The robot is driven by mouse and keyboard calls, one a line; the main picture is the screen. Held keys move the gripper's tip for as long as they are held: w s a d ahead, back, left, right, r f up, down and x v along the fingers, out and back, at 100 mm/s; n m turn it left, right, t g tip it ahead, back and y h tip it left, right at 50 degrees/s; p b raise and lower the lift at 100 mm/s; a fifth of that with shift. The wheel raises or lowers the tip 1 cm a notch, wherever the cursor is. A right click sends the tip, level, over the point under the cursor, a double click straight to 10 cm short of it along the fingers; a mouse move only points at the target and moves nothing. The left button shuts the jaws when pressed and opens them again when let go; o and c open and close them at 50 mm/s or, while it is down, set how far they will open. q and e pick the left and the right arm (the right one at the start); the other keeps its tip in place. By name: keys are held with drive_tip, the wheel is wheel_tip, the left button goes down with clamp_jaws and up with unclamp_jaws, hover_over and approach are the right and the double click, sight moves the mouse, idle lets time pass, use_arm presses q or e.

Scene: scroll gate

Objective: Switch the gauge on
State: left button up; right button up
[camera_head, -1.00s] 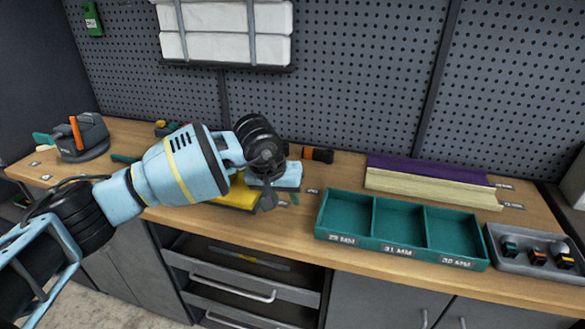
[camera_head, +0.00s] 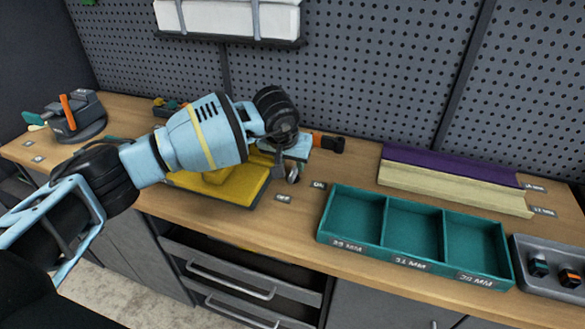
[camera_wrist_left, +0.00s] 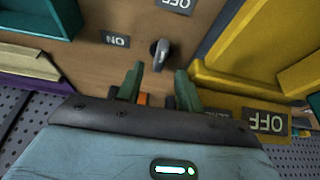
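A small grey-and-black switch knob (camera_wrist_left: 160,55) stands on the wooden bench between an ON label (camera_wrist_left: 115,39) and an OFF label (camera_wrist_left: 178,4) in the left wrist view. In the head view the knob (camera_head: 293,175) shows just right of a yellow block-like device (camera_head: 232,186); I cannot tell whether this is the gauge. My left gripper (camera_wrist_left: 158,86) is open, its two green fingers apart, with the knob just beyond the tips and not between them. In the head view the palm (camera_head: 298,148) hides most of the fingers. My right gripper is not in view.
A green three-compartment tray (camera_head: 415,235) lies to the right, with purple (camera_head: 450,163) and cream (camera_head: 455,185) strips behind it. An orange-and-black tool (camera_head: 328,142) lies behind the gripper. The yellow device carries its own OFF label (camera_wrist_left: 267,122). A pegboard (camera_head: 380,80) closes the back.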

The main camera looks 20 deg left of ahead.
sight(293, 171)
use_arm(q)
drive_tip(key=shift+x, duration=1.9)
drive_tip(key=shift+c, duration=0.5)
clamp_jaws()
